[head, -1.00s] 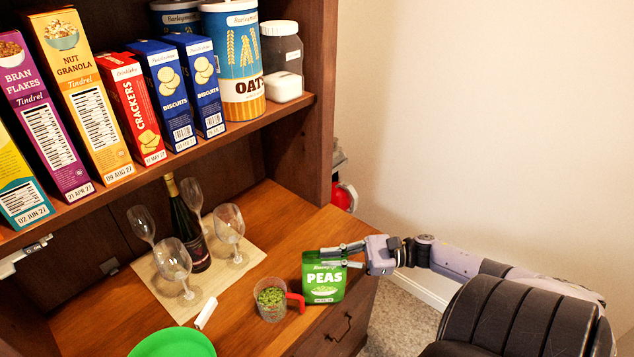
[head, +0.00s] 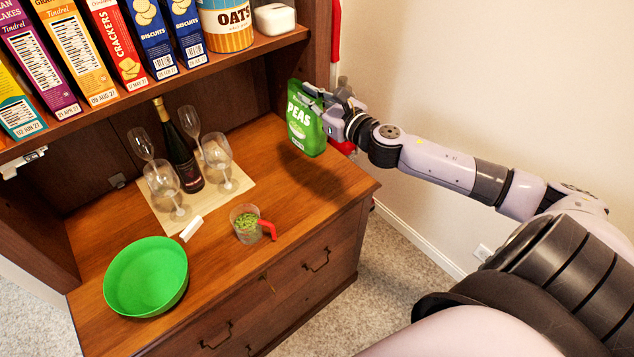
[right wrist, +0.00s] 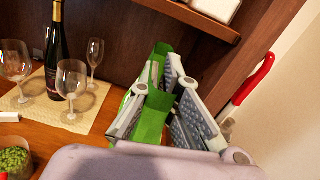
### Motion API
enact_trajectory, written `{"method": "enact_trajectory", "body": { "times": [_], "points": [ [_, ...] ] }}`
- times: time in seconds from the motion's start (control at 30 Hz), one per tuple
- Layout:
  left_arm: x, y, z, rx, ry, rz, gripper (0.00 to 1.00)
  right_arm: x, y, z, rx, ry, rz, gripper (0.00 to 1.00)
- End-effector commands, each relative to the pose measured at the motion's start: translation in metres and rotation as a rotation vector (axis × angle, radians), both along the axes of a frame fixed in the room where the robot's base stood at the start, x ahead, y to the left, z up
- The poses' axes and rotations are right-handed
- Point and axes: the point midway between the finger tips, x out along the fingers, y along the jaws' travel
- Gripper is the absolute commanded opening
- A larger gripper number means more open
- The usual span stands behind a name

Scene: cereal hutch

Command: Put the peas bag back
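The green peas bag (head: 304,122) is upright near the back right corner of the hutch counter (head: 290,185), beside the right side panel. My right gripper (head: 335,100) is shut on the bag's upper right part. In the right wrist view the green bag (right wrist: 152,118) shows between the fingers of the gripper (right wrist: 165,100). I cannot tell whether the bag's bottom touches the counter. My left gripper is not in view.
A wine bottle (head: 183,155) and several glasses stand on a mat (head: 238,187). A cup of peas with a red handle (head: 246,224) and a green bowl (head: 146,277) are nearer the front. The shelf (head: 230,58) above holds several cereal boxes.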

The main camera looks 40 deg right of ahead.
Motion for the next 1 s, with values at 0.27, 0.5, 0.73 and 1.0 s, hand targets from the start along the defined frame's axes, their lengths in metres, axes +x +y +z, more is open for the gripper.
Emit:
{"method": "enact_trajectory", "body": {
  "times": [0.27, 0.5, 0.73, 1.0],
  "points": [
    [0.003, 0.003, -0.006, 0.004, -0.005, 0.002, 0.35, 0.0, -0.001, -0.045, 0.011, 0.004, -0.018, 0.0],
    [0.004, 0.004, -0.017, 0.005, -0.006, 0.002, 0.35, 0.001, 0.0, -0.107, 0.01, 0.003, -0.018, 0.0],
    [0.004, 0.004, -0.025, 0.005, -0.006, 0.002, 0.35, 0.001, -0.001, -0.15, 0.005, 0.001, -0.015, 0.0],
    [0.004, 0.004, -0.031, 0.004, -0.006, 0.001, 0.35, 0.001, -0.001, -0.177, 0.004, 0.002, -0.015, 0.0]
  ]
}}
